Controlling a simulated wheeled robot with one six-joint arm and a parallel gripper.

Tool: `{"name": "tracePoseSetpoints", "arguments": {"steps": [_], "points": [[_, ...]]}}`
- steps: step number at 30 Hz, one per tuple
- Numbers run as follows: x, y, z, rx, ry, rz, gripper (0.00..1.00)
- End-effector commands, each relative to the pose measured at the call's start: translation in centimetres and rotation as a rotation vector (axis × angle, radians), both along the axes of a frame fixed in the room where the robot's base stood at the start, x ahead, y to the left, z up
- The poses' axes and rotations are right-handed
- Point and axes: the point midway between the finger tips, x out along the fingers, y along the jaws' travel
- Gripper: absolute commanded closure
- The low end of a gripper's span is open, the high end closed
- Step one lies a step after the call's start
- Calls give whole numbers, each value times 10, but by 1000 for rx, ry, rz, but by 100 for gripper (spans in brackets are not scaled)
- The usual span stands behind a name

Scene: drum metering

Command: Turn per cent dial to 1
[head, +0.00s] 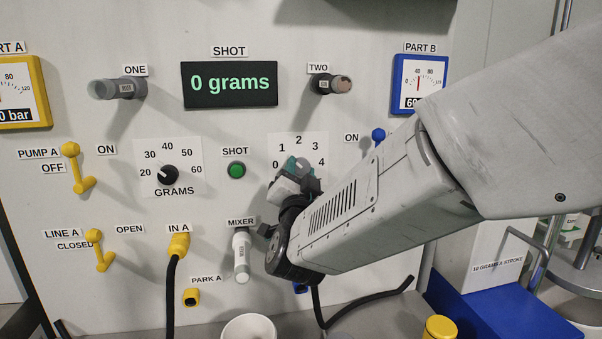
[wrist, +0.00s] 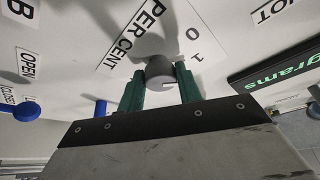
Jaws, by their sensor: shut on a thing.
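The per cent dial's white scale plate (head: 313,143) shows numbers 0 to 4 in the head view; its knob is hidden there behind my gripper (head: 298,172). In the wrist view, the round grey knob (wrist: 159,70) sits between the two green fingers of my gripper (wrist: 160,80), which are shut on it. A short white mark shows on the knob's lower right side. The printed 0 and 1 lie to the upper right of the knob, and PERCENT to its left. I cannot tell exactly which number the mark points at.
The green SHOT button (head: 236,170) and black GRAMS dial (head: 168,175) are left of my gripper. The grey MIXER handle (head: 241,255) hangs below left. A blue lever (head: 378,135) is partly behind my arm. The display (head: 230,84) reads 0 grams. A white cup (head: 249,328) stands below.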

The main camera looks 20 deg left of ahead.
Motion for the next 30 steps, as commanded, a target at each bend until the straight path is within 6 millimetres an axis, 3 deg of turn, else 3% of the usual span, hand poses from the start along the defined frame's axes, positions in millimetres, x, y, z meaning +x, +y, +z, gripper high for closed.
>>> {"name": "tracePoseSetpoints", "arguments": {"steps": [9,10,12,23,30], "points": [[0,-1,0,1,2,-1,88],[0,-1,0,0,1,-2,60],[0,-1,0,0,1,-2,44],[-5,-1,-2,0,1,0,44],[-42,-11,-14,-1,1,1,44]]}}
